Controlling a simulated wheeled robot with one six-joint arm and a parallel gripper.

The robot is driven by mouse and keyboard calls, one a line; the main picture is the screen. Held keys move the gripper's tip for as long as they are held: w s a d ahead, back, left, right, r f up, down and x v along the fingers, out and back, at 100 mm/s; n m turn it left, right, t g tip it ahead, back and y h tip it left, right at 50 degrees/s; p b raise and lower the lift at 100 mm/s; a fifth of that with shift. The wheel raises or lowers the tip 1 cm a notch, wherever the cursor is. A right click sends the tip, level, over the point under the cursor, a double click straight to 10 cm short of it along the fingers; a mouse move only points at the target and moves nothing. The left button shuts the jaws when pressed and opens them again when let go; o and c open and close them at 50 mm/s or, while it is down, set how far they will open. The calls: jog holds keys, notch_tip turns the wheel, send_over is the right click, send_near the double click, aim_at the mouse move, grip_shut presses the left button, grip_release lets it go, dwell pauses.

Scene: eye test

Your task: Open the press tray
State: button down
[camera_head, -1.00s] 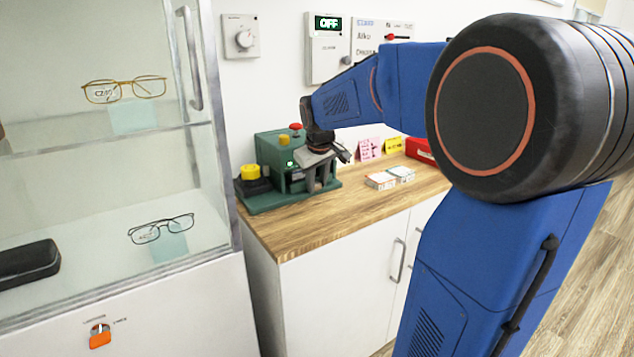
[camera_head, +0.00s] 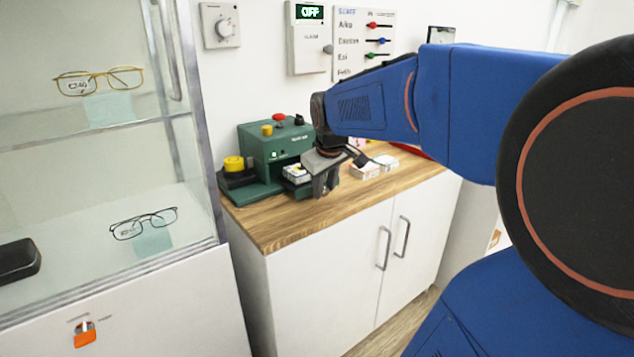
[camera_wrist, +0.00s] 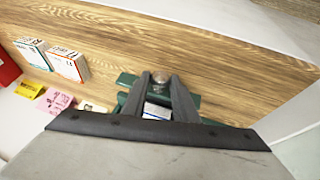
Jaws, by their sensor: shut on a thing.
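The green press (camera_head: 262,155) stands on the wooden counter, with a red knob and a yellow knob on top and a small green light on its front. Its tray, a green piece in the wrist view (camera_wrist: 127,79), is slid out at the front. A small white box (camera_head: 296,173) sits on the tray and shows partly between the fingers in the wrist view (camera_wrist: 156,111). My gripper (camera_head: 325,190) is in front of the press, shut on the round metal tray knob (camera_wrist: 160,77). My gripper hides part of the tray.
A yellow button on a dark base (camera_head: 234,166) is left of the press. Small white boxes (camera_head: 365,171) lie on the wooden counter (camera_head: 262,230) to the right. A glass cabinet (camera_head: 192,130) stands at left. The counter front is clear.

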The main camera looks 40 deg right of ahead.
dwell(0.3)
jog(key=c, duration=1.7)
grip_release()
jog(key=shift+s, duration=0.1)
jog(key=v, duration=1.7)
jog(key=shift+s+a+r, duration=0.1)
jog(key=shift+r, duration=0.1)
jog(key=s+a+f, duration=0.4)
jog(key=f, duration=0.4)
jog(key=s+a+f+y, duration=0.1)
jog(key=s+a+f, duration=0.3)
jog(key=f, duration=0.3)
jog(key=s+a+f+m+y, duration=0.1)
jog(key=s+a+f, duration=0.3)
jog(key=f, duration=0.4)
jog(key=shift+s+a+f, duration=0.15)
jog(key=shift+s+a, duration=0.05)
jog(key=shift+s, duration=0.2)
jog(key=shift+s+a+f, duration=0.15)
jog(key=shift+s+a, duration=0.05)
jog(key=shift+s, duration=0.25)
